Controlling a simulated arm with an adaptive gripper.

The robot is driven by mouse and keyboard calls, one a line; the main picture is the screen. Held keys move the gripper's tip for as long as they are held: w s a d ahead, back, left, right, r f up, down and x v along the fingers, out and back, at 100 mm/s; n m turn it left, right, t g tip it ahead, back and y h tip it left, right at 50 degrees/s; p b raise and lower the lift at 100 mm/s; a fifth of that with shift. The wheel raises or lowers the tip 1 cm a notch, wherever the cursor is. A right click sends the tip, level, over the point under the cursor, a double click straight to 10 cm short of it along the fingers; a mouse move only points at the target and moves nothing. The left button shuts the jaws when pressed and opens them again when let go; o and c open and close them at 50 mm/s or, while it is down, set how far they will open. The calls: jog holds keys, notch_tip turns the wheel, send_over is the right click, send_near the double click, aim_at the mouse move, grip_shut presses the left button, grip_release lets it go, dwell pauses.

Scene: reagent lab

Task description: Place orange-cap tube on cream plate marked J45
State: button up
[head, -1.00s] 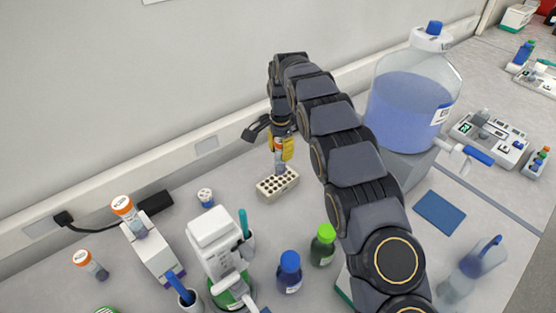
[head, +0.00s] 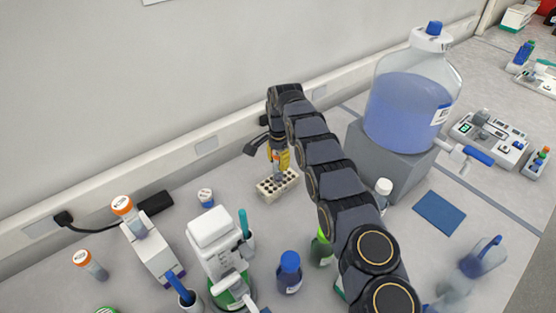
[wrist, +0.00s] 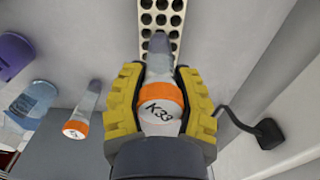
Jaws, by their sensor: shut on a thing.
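My gripper (wrist: 162,85) is shut on an orange-cap tube (wrist: 160,95). In the wrist view, the tube's narrow end points at the cream plate (wrist: 145,5), a block with rows of dark holes. In the head view, my gripper (head: 280,160) is directly above the cream plate (head: 264,195), with the tube low over it. I cannot tell whether the tip is in a hole. No J45 mark is readable.
A small capped vial (head: 206,198) and a white bottle-shaped device (head: 212,240) stand left of the plate. A blue-cap bottle (head: 289,273) stands in front. A large blue-liquid carboy (head: 408,110) on a grey block is at right. The wall (head: 120,100) is close behind.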

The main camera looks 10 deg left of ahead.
jog(key=shift+f, duration=0.15)
jog(key=o, duration=0.7)
notch_tip(320, 180, up, 11)
jog(key=shift+f, duration=0.1)
jog(key=shift+r, duration=0.7)
jog(key=shift+r, duration=0.1)
